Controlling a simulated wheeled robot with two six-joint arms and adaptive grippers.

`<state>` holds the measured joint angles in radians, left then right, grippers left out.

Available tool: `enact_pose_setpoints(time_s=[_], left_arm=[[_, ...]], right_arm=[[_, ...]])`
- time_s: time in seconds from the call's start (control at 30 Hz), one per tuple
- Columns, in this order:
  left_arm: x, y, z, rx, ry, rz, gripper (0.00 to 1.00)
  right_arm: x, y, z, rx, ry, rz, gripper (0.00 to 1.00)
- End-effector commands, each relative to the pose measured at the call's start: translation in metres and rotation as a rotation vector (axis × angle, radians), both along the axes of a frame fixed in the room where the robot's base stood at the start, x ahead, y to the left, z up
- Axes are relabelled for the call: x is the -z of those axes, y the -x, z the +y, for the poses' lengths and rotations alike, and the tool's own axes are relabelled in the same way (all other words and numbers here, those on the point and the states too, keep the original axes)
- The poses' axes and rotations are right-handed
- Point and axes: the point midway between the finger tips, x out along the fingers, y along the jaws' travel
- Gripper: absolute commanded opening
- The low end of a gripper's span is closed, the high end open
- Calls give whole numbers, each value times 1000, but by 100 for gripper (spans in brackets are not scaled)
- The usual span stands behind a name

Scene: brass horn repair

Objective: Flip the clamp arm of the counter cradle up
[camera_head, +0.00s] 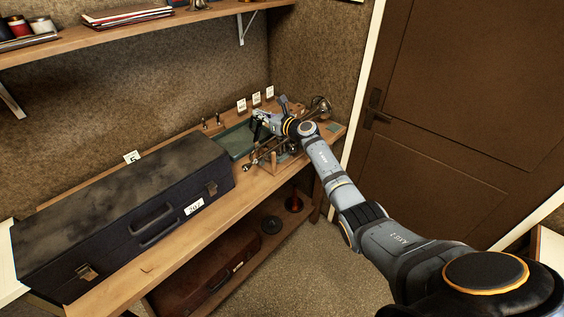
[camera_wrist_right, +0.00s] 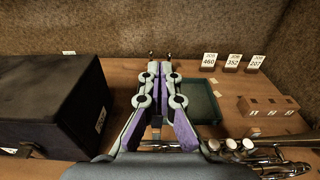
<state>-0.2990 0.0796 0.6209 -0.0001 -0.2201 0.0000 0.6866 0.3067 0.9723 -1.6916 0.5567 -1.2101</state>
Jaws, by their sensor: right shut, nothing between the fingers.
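A brass horn (camera_head: 262,157) lies along the front of the counter, partly behind my right arm; its valves and tubing show at the lower right of the right wrist view (camera_wrist_right: 270,160). The cradle and its clamp arm are hard to make out, hidden by the horn and my gripper. My right gripper (camera_head: 256,128) is over the counter beside the horn, near the green tray. Its fingers are together and empty in the right wrist view (camera_wrist_right: 160,72). My left gripper is not in view.
A large black case (camera_head: 120,205) fills the counter's left part. A green tray (camera_head: 232,148) lies behind the horn. Number cards (camera_head: 256,98) stand at the back, with a wooden block (camera_wrist_right: 268,105) near them. A shelf (camera_head: 120,32) hangs above. A closed door (camera_head: 450,110) is at right.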

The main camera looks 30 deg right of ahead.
Motion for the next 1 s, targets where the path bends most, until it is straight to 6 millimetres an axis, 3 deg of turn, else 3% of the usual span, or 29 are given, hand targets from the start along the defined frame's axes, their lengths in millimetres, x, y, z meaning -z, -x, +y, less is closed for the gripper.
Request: enact_pose_setpoints(time_s=[1.0], left_arm=[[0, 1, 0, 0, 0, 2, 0]], right_arm=[[3, -5, 1, -1, 21, 66, 0]])
